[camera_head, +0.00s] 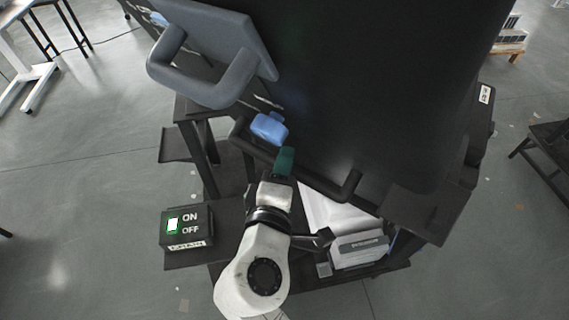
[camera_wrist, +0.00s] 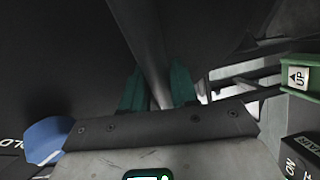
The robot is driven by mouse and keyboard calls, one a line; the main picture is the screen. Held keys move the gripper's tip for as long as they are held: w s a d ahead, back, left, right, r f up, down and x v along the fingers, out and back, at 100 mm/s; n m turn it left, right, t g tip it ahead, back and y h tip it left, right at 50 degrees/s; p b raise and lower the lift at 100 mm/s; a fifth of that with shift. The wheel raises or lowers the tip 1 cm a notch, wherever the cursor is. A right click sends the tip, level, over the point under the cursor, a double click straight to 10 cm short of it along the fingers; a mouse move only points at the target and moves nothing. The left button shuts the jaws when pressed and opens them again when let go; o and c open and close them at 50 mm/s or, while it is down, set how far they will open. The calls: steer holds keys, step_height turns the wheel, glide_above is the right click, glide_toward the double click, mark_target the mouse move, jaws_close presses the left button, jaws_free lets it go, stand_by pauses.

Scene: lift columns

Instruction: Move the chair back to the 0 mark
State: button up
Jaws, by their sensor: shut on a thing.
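A large black panel (camera_head: 370,80), probably the chair's back, fills the middle of the head view. A dark bar handle (camera_head: 325,187) runs along its lower edge, and the bar also shows in the wrist view (camera_wrist: 146,40). My gripper (camera_head: 284,162) has green fingers and is shut on this bar; in the wrist view the fingers (camera_wrist: 157,92) stand on either side of it. A blue knob (camera_head: 269,127) sits just above my gripper and appears at the lower left of the wrist view (camera_wrist: 45,136). I cannot make out a 0 mark.
A black ON/OFF box (camera_head: 186,228) with a lit green switch stands left of my arm. A grey looped handle (camera_head: 205,80) juts out at the upper left. A grey-white device (camera_head: 358,248) lies below the bar. Open floor (camera_head: 80,200) lies to the left.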

mark_target(297, 140)
jaws_close()
steer(key=w+r+p, duration=0.1)
steer(key=w+d+r+p, duration=0.2)
steer(key=r, duration=0.1)
steer(key=shift+w+r, duration=0.1)
steer(key=w+d+r+p, duration=0.2)
steer(key=w+d+r, duration=0.1)
steer(key=w, duration=0.2)
steer(key=shift+w+r+p, duration=0.15)
steer(key=shift+w+p, duration=0.15)
steer(key=shift+w, duration=0.1)
steer(key=shift+d, duration=0.1)
steer(key=shift+o, duration=1.9)
jaws_free()
steer(key=shift+o, duration=1.4)
steer(key=shift+w+d, duration=0.1)
steer(key=shift+w, duration=0.05)
steer(key=shift+o, duration=0.2)
